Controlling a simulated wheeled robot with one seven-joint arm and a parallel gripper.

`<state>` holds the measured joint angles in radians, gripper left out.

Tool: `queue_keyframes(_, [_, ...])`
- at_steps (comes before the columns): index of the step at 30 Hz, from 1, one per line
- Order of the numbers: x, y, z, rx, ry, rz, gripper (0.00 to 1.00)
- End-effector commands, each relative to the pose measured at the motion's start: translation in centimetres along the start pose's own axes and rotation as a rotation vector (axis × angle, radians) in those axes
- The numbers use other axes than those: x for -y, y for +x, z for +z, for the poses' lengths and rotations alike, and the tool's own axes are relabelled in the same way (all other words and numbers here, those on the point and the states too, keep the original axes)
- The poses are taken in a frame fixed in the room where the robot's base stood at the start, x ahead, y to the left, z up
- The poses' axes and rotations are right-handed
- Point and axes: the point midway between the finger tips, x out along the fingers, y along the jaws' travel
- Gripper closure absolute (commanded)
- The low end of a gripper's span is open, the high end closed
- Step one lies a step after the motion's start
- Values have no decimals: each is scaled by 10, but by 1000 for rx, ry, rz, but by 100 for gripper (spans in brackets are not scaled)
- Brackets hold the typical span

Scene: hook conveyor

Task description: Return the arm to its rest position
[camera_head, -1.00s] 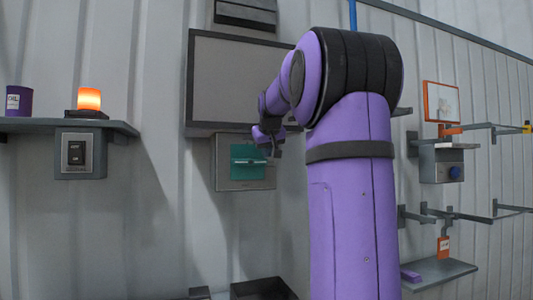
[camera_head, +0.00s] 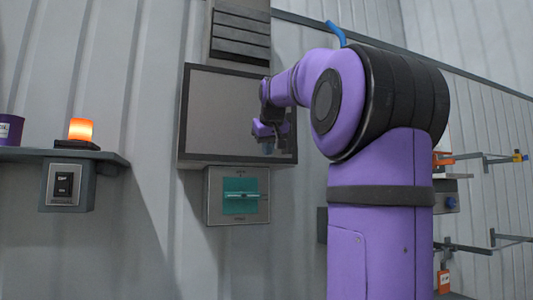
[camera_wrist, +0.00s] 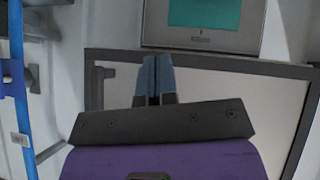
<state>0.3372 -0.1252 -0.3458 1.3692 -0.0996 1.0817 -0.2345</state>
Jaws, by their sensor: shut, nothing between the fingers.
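My purple arm rises at the right of the head view and bends toward the wall. My gripper (camera_head: 268,146) hangs in front of the lower part of a dark-framed grey panel (camera_head: 212,105). In the wrist view my gripper (camera_wrist: 154,80) has its two blue-grey fingers pressed together with nothing between them. It is apart from the grey box with the teal face (camera_head: 240,183), which is on the wall below the panel. That box also shows at the top of the wrist view (camera_wrist: 203,15).
A shelf (camera_head: 110,157) at the left bears a glowing orange lamp (camera_head: 80,130) and a purple can (camera_head: 10,130). A switch box (camera_head: 65,187) is below it. Rail hooks (camera_head: 485,160) and an orange tag (camera_head: 443,281) are at the right, partly behind my arm.

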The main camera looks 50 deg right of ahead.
Motion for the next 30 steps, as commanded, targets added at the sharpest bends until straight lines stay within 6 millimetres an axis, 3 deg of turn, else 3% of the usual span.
queue_keyframes(15, [0, 0, 0, 0, 0, -1, 100])
queue_keyframes(19, [14, 0, 10, 5, -6, -31, 100])
queue_keyframes(23, [55, -2, 43, 24, -26, -116, 100])
queue_keyframes(30, [159, -10, 150, 92, -105, -306, 100])
